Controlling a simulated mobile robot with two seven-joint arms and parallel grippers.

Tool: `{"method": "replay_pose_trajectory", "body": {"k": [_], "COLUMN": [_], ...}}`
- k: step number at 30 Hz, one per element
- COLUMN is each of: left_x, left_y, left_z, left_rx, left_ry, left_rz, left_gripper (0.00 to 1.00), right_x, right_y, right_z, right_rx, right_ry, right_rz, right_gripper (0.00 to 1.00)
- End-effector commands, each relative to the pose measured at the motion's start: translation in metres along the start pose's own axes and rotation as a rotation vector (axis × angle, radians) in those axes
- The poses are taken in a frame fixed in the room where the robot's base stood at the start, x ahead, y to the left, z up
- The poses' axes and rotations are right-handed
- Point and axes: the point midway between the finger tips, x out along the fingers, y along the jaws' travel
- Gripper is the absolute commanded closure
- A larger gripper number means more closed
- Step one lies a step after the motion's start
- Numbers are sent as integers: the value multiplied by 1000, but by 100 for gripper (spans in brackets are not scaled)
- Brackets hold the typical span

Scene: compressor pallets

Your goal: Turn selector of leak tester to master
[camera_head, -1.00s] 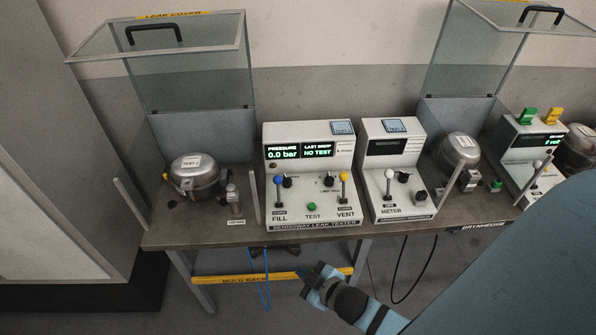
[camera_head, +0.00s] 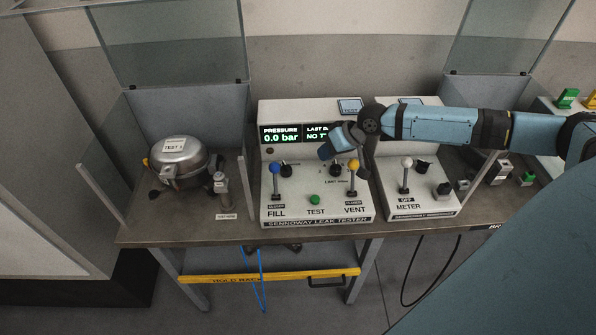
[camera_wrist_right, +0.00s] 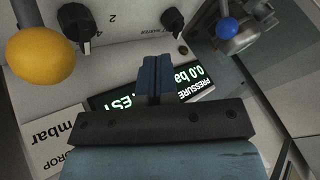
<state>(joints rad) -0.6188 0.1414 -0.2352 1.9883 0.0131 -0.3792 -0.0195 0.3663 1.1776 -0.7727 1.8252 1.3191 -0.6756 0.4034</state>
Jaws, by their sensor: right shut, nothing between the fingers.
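The leak tester (camera_head: 315,217) is a white console on the bench, with a screen reading 0.0 bar. It has two black knobs. The left one, by the blue-topped FILL lever, appears to be the selector (camera_head: 286,170); it also shows in the right wrist view (camera_wrist_right: 172,20), beside small lettering too blurred to read surely. The other knob (camera_wrist_right: 75,22) has numbers around it and sits by the yellow-topped VENT lever (camera_head: 353,167). My right gripper (camera_head: 325,152) is shut and empty, in front of the screen, apart from the selector. My left gripper is out of view.
The blue-topped FILL lever (camera_head: 275,169) and a green TEST button (camera_head: 315,199) are close by. A compressor (camera_head: 180,160) stands at left under a raised clear cover. The meter unit (camera_head: 420,205) is to the right, below my right arm.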

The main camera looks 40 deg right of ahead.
Motion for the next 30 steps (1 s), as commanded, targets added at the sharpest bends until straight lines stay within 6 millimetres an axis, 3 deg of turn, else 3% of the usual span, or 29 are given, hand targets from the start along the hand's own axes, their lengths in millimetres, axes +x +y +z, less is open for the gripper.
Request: {"method": "replay_pose_trajectory", "body": {"k": [4, 8, 22, 30], "left_x": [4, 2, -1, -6], "left_y": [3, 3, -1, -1], "left_z": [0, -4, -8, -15], "left_rx": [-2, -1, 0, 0], "left_ry": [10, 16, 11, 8], "left_rz": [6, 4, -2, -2], "left_gripper": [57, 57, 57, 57], "right_x": [-18, -13, 79, 95], "right_y": [18, 19, 19, -11], "right_z": [-11, -12, -12, -14], "right_rx": [53, 64, 62, 59], "right_ry": [-10, -13, -11, -11], "right_rz": [24, 24, 22, 22], "right_gripper": [100, 100, 100, 100]}}
